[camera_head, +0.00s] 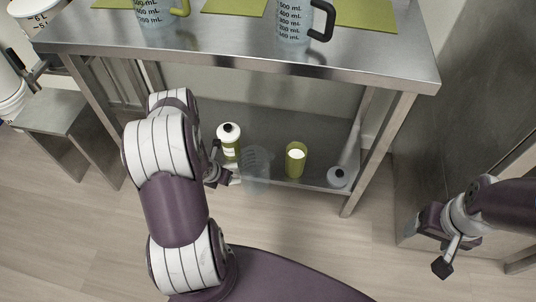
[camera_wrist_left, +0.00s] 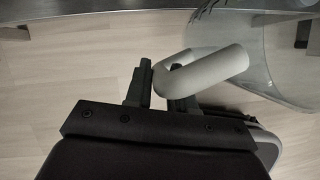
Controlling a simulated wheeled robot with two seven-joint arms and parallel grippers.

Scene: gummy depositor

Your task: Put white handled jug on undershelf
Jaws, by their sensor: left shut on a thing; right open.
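The white handled jug is a clear jug (camera_head: 257,165) at the front edge of the undershelf (camera_head: 275,122), the steel lower shelf of the table. My left gripper (camera_head: 218,174) is shut on its white handle, left of the jug's body. In the left wrist view, the handle (camera_wrist_left: 215,69) sits at the fingers (camera_wrist_left: 162,82), and the clear body (camera_wrist_left: 285,62) is to the right, with floor showing through it. I cannot tell whether the jug touches the shelf. My right gripper (camera_head: 440,240) is open and empty at the right, away from the table.
Two measuring jugs with green (camera_head: 185,8) and black (camera_head: 322,20) handles stand on the tabletop (camera_head: 230,45). The shelf's back looks clear.

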